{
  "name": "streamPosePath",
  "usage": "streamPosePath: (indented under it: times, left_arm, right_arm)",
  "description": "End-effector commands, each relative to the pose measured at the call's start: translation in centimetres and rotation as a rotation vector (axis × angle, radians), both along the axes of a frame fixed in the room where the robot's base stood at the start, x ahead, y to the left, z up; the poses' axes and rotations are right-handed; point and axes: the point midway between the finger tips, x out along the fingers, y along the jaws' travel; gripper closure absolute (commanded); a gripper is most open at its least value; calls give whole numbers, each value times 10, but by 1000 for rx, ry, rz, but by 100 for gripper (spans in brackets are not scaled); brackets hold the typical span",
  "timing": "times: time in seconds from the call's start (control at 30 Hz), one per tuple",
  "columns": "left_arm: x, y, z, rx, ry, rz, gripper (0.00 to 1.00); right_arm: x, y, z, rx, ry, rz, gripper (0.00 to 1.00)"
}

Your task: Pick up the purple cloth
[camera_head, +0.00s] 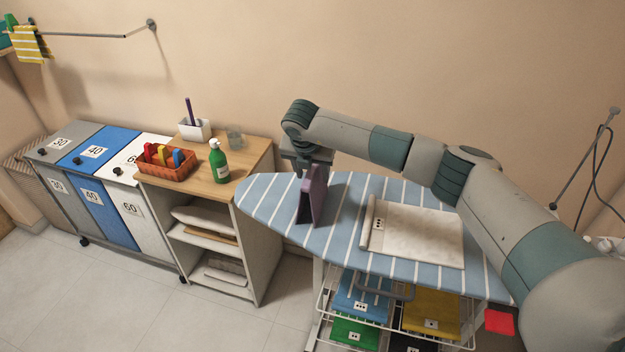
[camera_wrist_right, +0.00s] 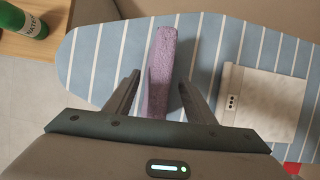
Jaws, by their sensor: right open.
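The purple cloth (camera_head: 313,199) is a folded slab standing upright on edge on the striped ironing board (camera_head: 268,199), near its left, rounded end. My right gripper (camera_head: 308,168) is above the cloth with its jaws pointing down. In the right wrist view the cloth (camera_wrist_right: 160,72) lies between the two spread fingers of the gripper (camera_wrist_right: 157,90), with a gap on each side. The fingers are open and hold nothing. In the head view the gripper hides the top of the cloth. My left gripper is not in view.
A folded cream cloth (camera_head: 418,234) lies on the board right of the purple one. A wooden-topped shelf (camera_head: 250,158) on the left holds a green bottle (camera_head: 218,162) and an orange basket (camera_head: 165,172). Wire racks with folded cloths hang under the board.

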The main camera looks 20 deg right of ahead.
Motion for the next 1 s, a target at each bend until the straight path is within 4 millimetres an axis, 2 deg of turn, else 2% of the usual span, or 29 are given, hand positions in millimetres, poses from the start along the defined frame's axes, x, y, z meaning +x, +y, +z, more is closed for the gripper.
streamPosePath:
  times: [1.0]
  left_arm:
    - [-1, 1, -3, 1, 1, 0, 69]
  right_arm:
    - [1, -1, -5, 1, 0, 0, 50]
